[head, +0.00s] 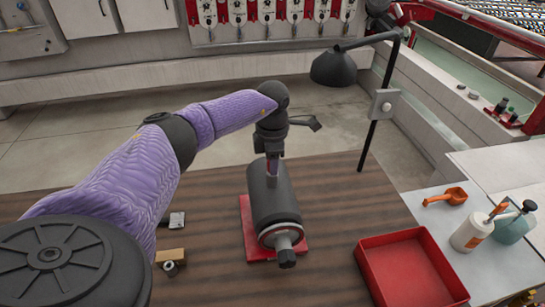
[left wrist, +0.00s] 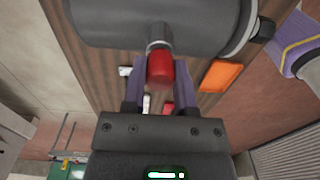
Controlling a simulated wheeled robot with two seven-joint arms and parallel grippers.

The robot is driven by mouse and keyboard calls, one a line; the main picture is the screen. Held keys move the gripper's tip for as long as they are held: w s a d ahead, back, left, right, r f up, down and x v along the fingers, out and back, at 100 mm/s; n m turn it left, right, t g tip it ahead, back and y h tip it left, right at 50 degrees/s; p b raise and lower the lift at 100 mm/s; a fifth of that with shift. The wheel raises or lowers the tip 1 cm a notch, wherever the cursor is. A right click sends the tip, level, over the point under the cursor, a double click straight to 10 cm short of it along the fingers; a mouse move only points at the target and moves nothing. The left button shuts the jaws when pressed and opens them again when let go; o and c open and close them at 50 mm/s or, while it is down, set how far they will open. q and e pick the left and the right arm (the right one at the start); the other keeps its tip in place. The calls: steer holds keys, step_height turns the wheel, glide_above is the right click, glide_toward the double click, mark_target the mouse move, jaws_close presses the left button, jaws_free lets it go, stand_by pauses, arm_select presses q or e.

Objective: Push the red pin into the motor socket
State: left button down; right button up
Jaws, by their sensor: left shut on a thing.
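The motor (head: 272,200) is a dark grey cylinder lying on a red base plate (head: 252,230), with its shaft end toward me. My left gripper (head: 272,160) points down at the top of the motor. In the left wrist view its two fingers (left wrist: 158,92) are shut on the red pin (left wrist: 160,70). A silver metal piece (left wrist: 158,37) stands between the pin and the motor body (left wrist: 130,15), in line with the pin. I cannot tell whether it is the socket or part of the pin, nor how deep the pin sits. In the head view the gripper mostly hides the pin.
An empty red tray (head: 410,268) lies at the table's right. A black lamp (head: 335,68) on a pole (head: 375,120) stands behind it. Small metal parts (head: 172,258) lie left of the motor. An orange scoop (head: 446,196) and bottles (head: 472,232) stand on the white side table.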

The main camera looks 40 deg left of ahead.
arm_select(q)
steer(key=shift+f, duration=0.35)
steer(key=shift+c, duration=1.6)
jaws_free()
step_height(320, 180, up, 10)
steer(key=shift+b, duration=0.65)
